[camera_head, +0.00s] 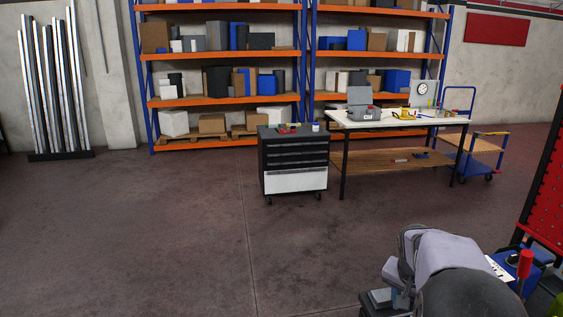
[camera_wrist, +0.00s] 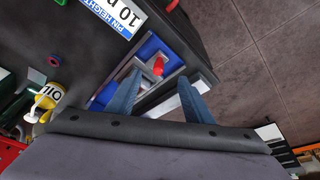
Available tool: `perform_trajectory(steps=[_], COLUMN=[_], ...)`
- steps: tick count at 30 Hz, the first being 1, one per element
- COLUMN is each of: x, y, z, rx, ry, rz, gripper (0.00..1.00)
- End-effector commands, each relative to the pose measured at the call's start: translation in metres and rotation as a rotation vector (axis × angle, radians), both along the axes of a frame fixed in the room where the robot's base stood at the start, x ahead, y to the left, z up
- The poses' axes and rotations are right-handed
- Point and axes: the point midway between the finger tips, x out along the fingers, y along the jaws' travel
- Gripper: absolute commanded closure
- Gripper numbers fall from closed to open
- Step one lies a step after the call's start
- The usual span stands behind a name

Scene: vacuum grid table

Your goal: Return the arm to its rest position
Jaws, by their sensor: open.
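My gripper (camera_wrist: 158,77) shows in the wrist view with its two blue-grey fingers spread apart. No object is held between them. Beyond the fingertips is a blue tray or box (camera_wrist: 112,93) with a grey metal part and a small red piece (camera_wrist: 158,66); they look apart from the fingers. In the head view my arm fills the lower right corner, and its links hide the gripper and much of the table there.
A dark table surface (camera_wrist: 60,35) carries a pin-height label (camera_wrist: 113,14) and a yellow oil can (camera_wrist: 48,96). Brown floor (camera_wrist: 270,60) lies past its edge. In the head view a red pegboard (camera_head: 548,205) stands right of my arm. A drawer cabinet (camera_head: 295,162) and workbench (camera_head: 400,119) stand farther back.

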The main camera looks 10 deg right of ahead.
Motion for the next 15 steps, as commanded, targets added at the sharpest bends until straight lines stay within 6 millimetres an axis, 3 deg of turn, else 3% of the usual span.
perform_trajectory(steps=[1, 3, 9, 12, 15], x=[-0.003, -0.013, -0.066, -0.098, -0.125], y=[0.031, 0.072, 0.179, 0.216, 0.24], z=[-0.005, -0.015, -0.042, -0.054, -0.063], rx=[0.017, 0.043, 0.111, 0.138, 0.157], ry=[0.024, 0.061, 0.163, 0.208, 0.242], rz=[0.082, 0.204, 0.56, 0.71, 0.825], gripper=[0.53, 0.53, 0.53, 0.53, 0.53])
